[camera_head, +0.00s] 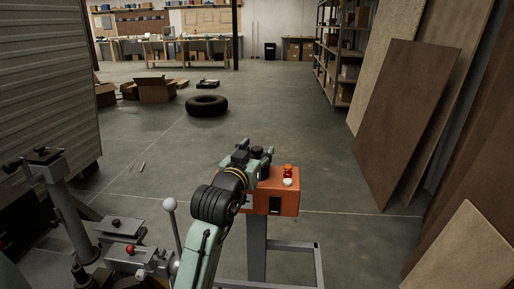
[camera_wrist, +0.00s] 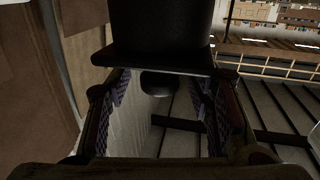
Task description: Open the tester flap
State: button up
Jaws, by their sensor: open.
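The tester looks to be the orange box (camera_head: 262,203) on a grey post, in the middle of the head view. A red button (camera_head: 288,170) and a white knob (camera_head: 288,182) sit on its top right. A small black patch (camera_head: 276,206) shows on its front; I cannot tell whether this is the flap. My gripper (camera_head: 262,153) is at the box's upper left, partly hiding it. In the wrist view my gripper (camera_wrist: 162,118) has its two fingers spread, with nothing visibly held between them. A dark rounded shape (camera_wrist: 158,84) shows between them, unidentified.
A vise-like metal bench (camera_head: 122,228) with a lever stands at the lower left. Brown boards (camera_head: 405,120) lean at the right. A tyre (camera_head: 207,105) and cardboard boxes (camera_head: 153,91) lie farther back. The floor beyond the tester is largely clear.

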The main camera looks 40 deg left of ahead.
jog(key=shift+w, duration=0.25)
grip_shut()
dwell(0.5)
dwell(0.4)
